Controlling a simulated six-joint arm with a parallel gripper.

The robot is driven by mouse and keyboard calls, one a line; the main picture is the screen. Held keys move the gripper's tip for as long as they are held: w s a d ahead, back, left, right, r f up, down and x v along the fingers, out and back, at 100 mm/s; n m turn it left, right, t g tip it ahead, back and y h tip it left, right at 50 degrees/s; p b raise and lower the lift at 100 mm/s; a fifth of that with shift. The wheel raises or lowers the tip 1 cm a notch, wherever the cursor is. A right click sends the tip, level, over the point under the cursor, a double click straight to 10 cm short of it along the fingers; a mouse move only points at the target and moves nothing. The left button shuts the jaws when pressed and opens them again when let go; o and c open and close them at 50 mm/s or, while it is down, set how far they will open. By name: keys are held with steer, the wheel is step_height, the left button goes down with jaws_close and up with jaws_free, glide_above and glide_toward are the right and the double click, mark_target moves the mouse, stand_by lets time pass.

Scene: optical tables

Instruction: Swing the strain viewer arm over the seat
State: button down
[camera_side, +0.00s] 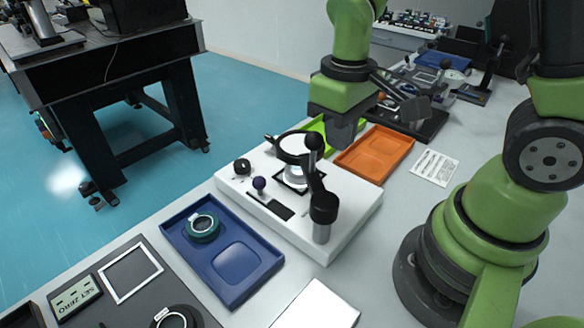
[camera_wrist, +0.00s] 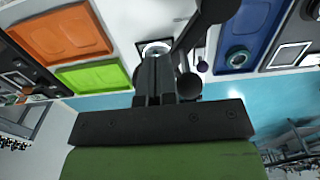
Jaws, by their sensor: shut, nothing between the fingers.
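The strain viewer stands on a white base (camera_side: 350,202). Its black arm (camera_side: 316,184) runs from the post (camera_side: 322,225) to a ring (camera_side: 292,147) and carries an upright black ball knob (camera_side: 314,143). In the side view the ring appears above the lit square seat (camera_side: 291,180); exact alignment is unclear. The wrist view shows the seat (camera_wrist: 154,47) just beyond my fingertips and part of the dark arm (camera_wrist: 205,25). My gripper (camera_side: 341,138) is shut and empty beside the knob and ring, pointing down. It also shows in the wrist view (camera_wrist: 157,62). Whether it touches the arm is unclear.
A blue tray (camera_side: 243,290) with a teal ring part (camera_side: 202,226) lies in front of the base. An orange tray (camera_side: 375,152) and a green tray (camera_side: 318,127) lie behind it. A black knob (camera_side: 242,166) and a purple knob (camera_side: 259,183) rise from the base.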

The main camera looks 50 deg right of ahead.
stand_by(0.3)
steer(key=shift+s+d, duration=0.4)
steer(key=shift+s, duration=0.05)
step_height(320, 180, up, 5)
stand_by(0.6)
steer(key=shift+r, duration=0.1)
steer(key=s+a+r+m+t+y, duration=0.1)
steer(key=s+r+m+t+y, duration=0.1)
steer(key=s+r+m+t, duration=0.2)
steer(key=s+r+t, duration=0.3)
steer(key=r, duration=0.2)
steer(key=shift+a, duration=0.4)
